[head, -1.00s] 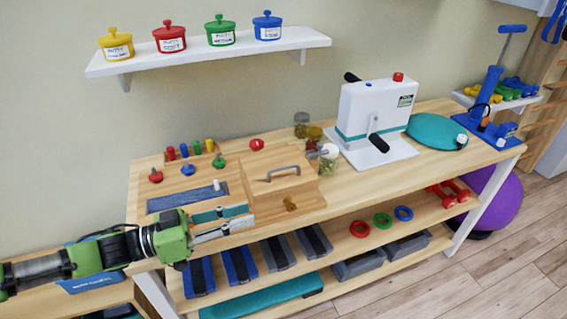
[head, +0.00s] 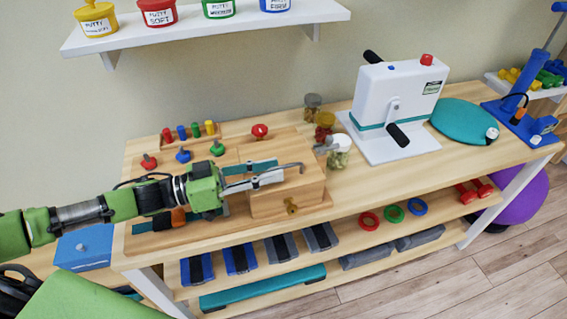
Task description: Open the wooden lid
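A wooden box (head: 290,196) with a flat wooden lid (head: 286,146) stands on the bench, with a small brass catch (head: 291,206) on its front. The lid looks closed. A grey metal bar handle (head: 299,166) is on the lid; its left part is hidden behind my gripper. My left gripper (head: 279,170) is over the lid at the handle. Its two fingers are apart, one farther back and one nearer. I cannot tell whether they touch the bar. My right gripper is not in view.
Coloured knobbed pieces (head: 217,148) stand behind my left gripper. A jar with a white lid (head: 338,153) is close to the box's right side. A white crank machine (head: 395,105) stands farther right. A shelf (head: 205,32) with putty pots hangs above.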

